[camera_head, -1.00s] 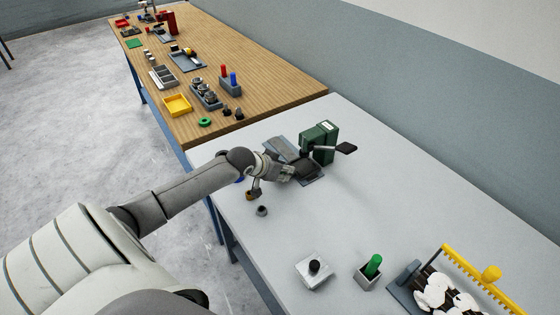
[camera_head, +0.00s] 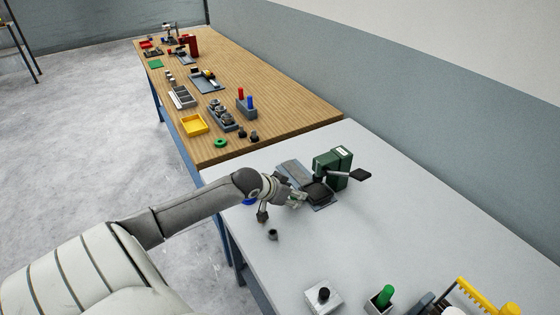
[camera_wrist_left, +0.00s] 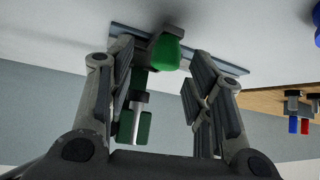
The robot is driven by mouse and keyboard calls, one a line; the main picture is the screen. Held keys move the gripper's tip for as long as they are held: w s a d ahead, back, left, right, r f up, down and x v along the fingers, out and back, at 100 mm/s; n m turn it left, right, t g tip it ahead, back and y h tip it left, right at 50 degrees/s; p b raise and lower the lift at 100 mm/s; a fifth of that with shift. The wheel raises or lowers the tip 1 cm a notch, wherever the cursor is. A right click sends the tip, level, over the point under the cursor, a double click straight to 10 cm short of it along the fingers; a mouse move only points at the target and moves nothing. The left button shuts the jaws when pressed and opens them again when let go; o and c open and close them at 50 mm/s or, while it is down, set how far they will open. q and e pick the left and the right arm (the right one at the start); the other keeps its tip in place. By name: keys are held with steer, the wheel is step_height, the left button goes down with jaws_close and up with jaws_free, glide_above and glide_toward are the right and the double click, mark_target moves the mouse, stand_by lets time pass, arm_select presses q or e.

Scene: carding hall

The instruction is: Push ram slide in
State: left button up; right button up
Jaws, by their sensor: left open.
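The green press-like device (camera_head: 335,165) stands on the white table with a lever ending in a black pad. A dark block (camera_head: 319,192) sits on its grey base plate (camera_head: 294,173); I cannot tell for sure which part is the ram slide. My left gripper (camera_head: 298,201) is open beside the dark block, on its near side. In the left wrist view, a green knob-like part (camera_wrist_left: 165,52) shows beyond and between the open fingers (camera_wrist_left: 163,90), apparently not gripped. The device's green body (camera_wrist_left: 146,127) and a silver rod show there too.
A small dark cup-like piece (camera_head: 272,234) lies near the table's left edge. A block with a black knob (camera_head: 323,295), a holder with a green peg (camera_head: 385,295) and a yellow rack (camera_head: 480,293) stand nearer. A wooden table (camera_head: 270,112) with parts adjoins behind. The table right of the device is clear.

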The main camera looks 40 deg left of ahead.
arm_select(q)
steer(key=v, duration=0.8)
steer(key=shift+s+r, duration=0.2)
steer(key=shift+s, duration=0.05)
steer(key=shift+f, duration=0.1)
